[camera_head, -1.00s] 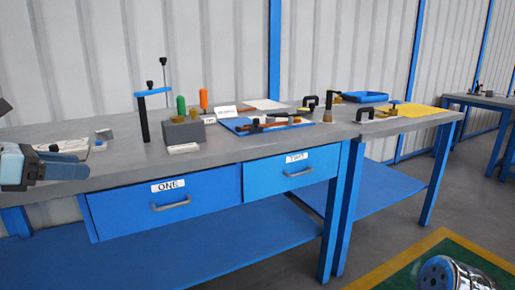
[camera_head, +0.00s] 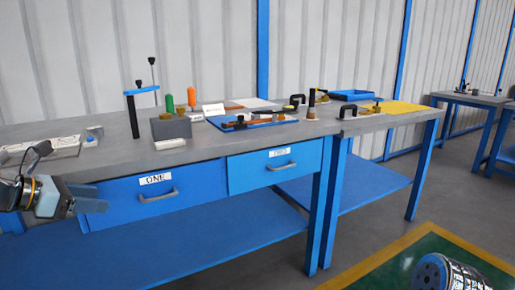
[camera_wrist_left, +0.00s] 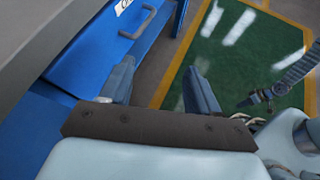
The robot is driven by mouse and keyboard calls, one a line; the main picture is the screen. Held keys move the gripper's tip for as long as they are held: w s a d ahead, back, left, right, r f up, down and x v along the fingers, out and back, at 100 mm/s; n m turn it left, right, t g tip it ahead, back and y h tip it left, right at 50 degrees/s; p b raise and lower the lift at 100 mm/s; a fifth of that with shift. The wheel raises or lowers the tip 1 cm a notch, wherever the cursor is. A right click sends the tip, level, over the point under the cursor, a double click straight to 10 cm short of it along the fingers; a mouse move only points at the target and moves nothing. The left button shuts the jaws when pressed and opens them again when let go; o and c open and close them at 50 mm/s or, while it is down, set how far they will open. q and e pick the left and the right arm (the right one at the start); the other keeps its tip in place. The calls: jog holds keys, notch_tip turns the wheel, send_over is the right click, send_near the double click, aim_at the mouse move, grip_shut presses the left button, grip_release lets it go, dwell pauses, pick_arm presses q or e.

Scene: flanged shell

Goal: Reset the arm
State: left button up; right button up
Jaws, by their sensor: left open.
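My left gripper (camera_head: 92,205) is at the left edge of the head view, in front of the blue bench and near the drawer marked ONE (camera_head: 200,187). In the left wrist view its two fingers (camera_wrist_left: 160,90) are apart with nothing between them. The drawer handle (camera_wrist_left: 138,22) shows beyond the left finger, with a gap that I cannot judge. What looks like my other arm's gripper (camera_wrist_left: 262,96) shows small and dark at the right of the wrist view; its jaws are unclear.
The grey bench top (camera_head: 85,160) carries a grey block (camera_head: 171,128), a blue tray (camera_head: 250,122) and several tools. A second bench with a yellow mat (camera_head: 400,107) stands to the right. Green floor with a yellow border (camera_head: 375,262) lies in front.

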pick_arm(q)
jog(key=w+d+f+m+g+y, duration=0.1)
jog(key=d+f+m+g, duration=0.2)
jog(key=f, duration=0.9)
jog(key=d+f+m+g+y, duration=0.1)
jog(key=d+f+m, duration=0.25)
jog(key=f, duration=0.85)
jog(key=w+d+f+m+g+y, duration=0.1)
jog(key=d+f+m+g, duration=0.2)
jog(key=f, duration=0.9)
jog(key=s+d+f+m+g, duration=0.2)
jog(key=s+d+f+m, duration=1.3)
jog(key=s+d+f, duration=0.2)
jog(key=shift+s+f, duration=0.7)
jog(key=shift+s, duration=0.35)
jog(key=shift+m, duration=0.25)
